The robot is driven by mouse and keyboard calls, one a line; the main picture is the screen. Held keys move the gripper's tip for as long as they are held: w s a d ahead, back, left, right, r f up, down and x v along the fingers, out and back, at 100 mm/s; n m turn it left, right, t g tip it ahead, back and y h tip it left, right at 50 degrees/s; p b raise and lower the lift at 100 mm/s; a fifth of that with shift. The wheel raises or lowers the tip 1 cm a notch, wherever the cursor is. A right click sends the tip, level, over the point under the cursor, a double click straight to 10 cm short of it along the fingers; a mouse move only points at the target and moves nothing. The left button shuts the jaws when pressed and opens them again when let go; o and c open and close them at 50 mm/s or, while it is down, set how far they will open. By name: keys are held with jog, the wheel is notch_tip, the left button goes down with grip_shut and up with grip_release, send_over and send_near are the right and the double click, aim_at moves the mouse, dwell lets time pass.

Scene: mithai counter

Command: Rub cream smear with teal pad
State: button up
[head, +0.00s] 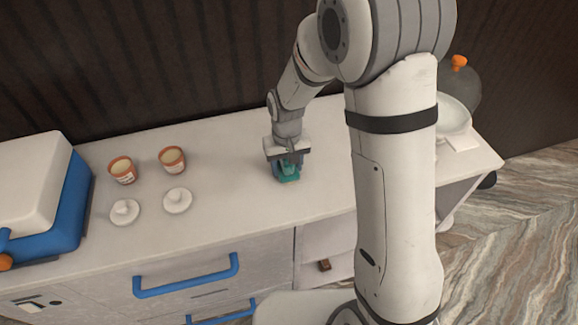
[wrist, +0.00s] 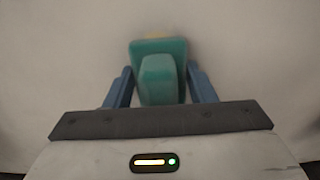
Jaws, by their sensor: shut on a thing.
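The teal pad (head: 287,175) is low at the white counter top, in the middle of the head view. It has a flat base and a raised grip block, seen in the wrist view (wrist: 158,80). My gripper (head: 284,163) is shut on the grip block, with a blue finger on each side in the wrist view (wrist: 160,88). A small pale yellow patch, likely the cream smear (wrist: 157,35), shows just beyond the pad's far edge. The rest of it is hidden under the pad, if there is more. I cannot tell whether the pad presses on the counter.
Two orange-brown cups (head: 122,171) and two round white lids (head: 177,201) stand on the counter (head: 235,200) to the left. A blue and white box (head: 60,215) is at the far left. A white dish (head: 453,115) is at the right, partly behind my arm. The counter around the pad is clear.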

jog(key=r, duration=0.2)
jog(key=r+p, duration=0.1)
jog(key=r, duration=0.1)
jog(key=shift+s+p, duration=0.2)
jog(key=shift+p, duration=0.1)
jog(key=shift+w+r+p, duration=0.25)
jog(key=shift+r+p, duration=0.25)
jog(key=shift+r, duration=0.05)
jog(key=shift+s+r+p, duration=0.1)
jog(key=shift+r+p, duration=0.85)
jog(key=shift+r, duration=0.55)
